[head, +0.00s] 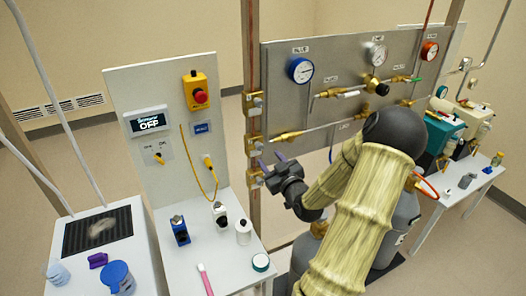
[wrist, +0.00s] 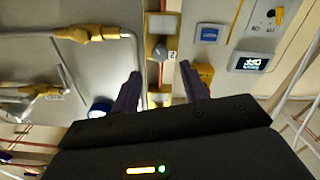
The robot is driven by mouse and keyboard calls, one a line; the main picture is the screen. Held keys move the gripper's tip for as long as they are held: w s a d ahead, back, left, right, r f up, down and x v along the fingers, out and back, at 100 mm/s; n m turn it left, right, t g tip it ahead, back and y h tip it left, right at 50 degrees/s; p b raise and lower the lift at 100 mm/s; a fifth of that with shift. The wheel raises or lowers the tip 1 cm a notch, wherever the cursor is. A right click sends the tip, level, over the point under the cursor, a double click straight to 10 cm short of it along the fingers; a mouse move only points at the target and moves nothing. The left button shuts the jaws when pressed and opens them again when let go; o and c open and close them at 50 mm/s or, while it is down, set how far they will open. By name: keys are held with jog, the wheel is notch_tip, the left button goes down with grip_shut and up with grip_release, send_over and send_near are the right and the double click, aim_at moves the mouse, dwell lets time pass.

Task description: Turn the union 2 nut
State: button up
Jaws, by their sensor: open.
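Brass unions sit in a column on an upright post; in the head view I see an upper one (head: 254,103), a middle one (head: 254,146) and a low one (head: 254,180). The wrist view shows a round grey nut (wrist: 159,52) on this post with a small white label beside it, which appears to read 2. My gripper (head: 271,161) is beside the post near the lower unions. In the wrist view my gripper (wrist: 161,72) has its fingers apart and empty, with the post between their lines. The nut is ahead of the fingertips; I see no contact.
A grey gauge panel (head: 340,80) with brass pipes stands right of the post. A white board with a yellow emergency-stop box (head: 200,92) and an OFF display (head: 149,121) is at left.

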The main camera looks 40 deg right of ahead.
aim_at(261, 148)
jog(key=x, duration=0.6)
jog(key=shift+a+p, duration=0.1)
jog(key=shift+p, duration=0.25)
grip_shut()
jog(key=shift+m, duration=0.3)
jog(key=shift+m+b, duration=0.35)
jog(key=shift+m, duration=2.25)
